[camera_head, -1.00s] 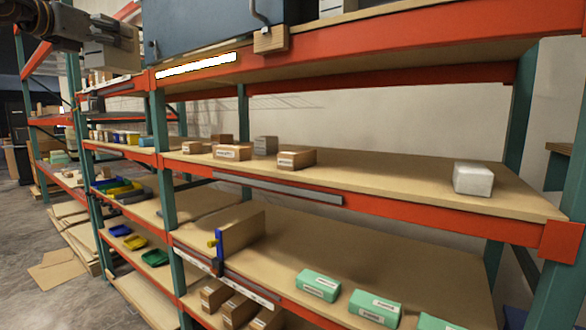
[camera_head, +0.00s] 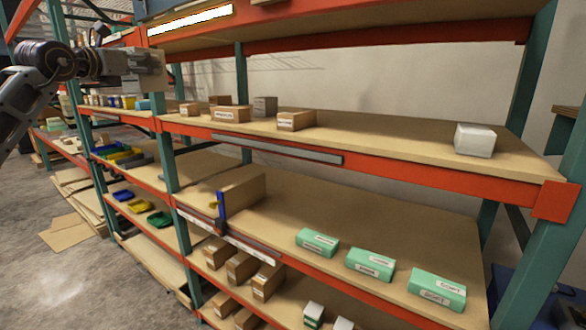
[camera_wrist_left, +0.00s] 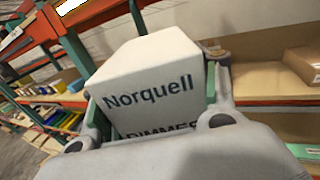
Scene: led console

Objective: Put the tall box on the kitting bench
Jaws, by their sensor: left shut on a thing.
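My left gripper (camera_head: 128,64) is at the upper left of the head view, shut on a pale box (camera_head: 152,70) held in front of the rack's left upright. In the left wrist view the same box (camera_wrist_left: 150,85) fills the middle, with dark print "Norquell" and a partly hidden second line. The gripper's green-padded fingers (camera_wrist_left: 155,105) press on its two sides. Whether this is the tall box, I cannot tell for certain. No kitting bench can be made out. My right gripper is not in view.
An orange and green rack (camera_head: 400,168) fills the head view. Its shelves hold brown cartons (camera_head: 296,120), a white box (camera_head: 475,139), green boxes (camera_head: 370,264) and coloured bins (camera_head: 122,195). Open floor (camera_head: 60,275) lies at the lower left, with flat cardboard (camera_head: 66,232) on it.

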